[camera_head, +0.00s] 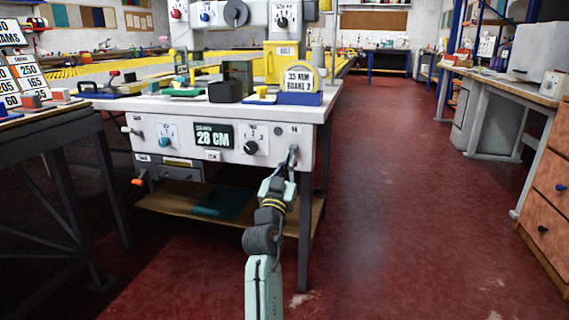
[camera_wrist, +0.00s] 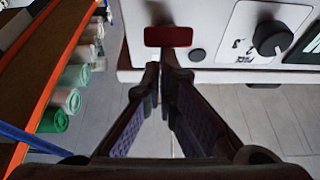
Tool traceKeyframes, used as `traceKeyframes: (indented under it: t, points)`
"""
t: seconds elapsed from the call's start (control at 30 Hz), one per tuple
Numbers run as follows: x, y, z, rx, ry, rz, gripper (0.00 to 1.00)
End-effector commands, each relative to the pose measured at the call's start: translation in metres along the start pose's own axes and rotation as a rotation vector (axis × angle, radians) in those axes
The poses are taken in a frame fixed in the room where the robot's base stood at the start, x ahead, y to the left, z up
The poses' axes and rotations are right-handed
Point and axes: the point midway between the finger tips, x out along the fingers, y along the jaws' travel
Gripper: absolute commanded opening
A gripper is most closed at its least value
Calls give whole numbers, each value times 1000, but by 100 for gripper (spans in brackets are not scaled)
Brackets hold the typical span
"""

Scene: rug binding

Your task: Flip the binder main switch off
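The binder (camera_head: 225,160) is a white machine bench with a front panel of knobs and a display reading 28 CM. My gripper (camera_head: 291,155) is at the right end of this panel. In the wrist view my gripper (camera_wrist: 161,68) has its two dark fingers together at the tips, with nothing seen between them. A dark red rectangular piece (camera_wrist: 168,36), which looks like the main switch, is on the white panel just beyond the fingertips. I cannot tell whether the tips touch the panel. In the head view my gripper hides that spot. The switch's position cannot be read.
A black knob (camera_wrist: 272,39) and a small dark round button (camera_wrist: 197,55) are near the red piece. A black knob (camera_head: 250,147) also shows on the panel in the head view. A dark table (camera_head: 50,125) stands left. The red floor (camera_head: 400,200) to the right is clear.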

Motion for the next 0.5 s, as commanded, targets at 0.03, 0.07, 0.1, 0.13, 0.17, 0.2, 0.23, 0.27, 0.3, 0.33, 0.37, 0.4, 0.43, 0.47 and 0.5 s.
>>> traceKeyframes:
  t: [0.03,0.07,0.1,0.13,0.17,0.2,0.23,0.27,0.3,0.33,0.37,0.4,0.43,0.47,0.5]
  points:
    - [-2,0,15,-4,-27,2,0]
    - [-2,0,15,-4,-28,2,0]
    - [-2,0,16,-4,-29,2,0]
    - [-2,0,16,-4,-29,2,0]
    - [-2,0,16,-4,-29,2,0]
    - [-2,0,16,-4,-29,2,0]
    - [-2,0,16,-4,-29,2,0]
    - [-2,0,16,-4,-29,2,0]
    - [-2,0,16,-4,-29,2,0]
    - [-2,0,16,-4,-29,2,0]
    - [-2,0,16,-4,-29,2,0]
    - [-2,0,16,-3,-29,2,0]
    - [-1,0,15,-3,-29,2,0]
    - [-1,1,14,-3,-28,2,0]
    - [0,0,11,-3,-27,2,0]
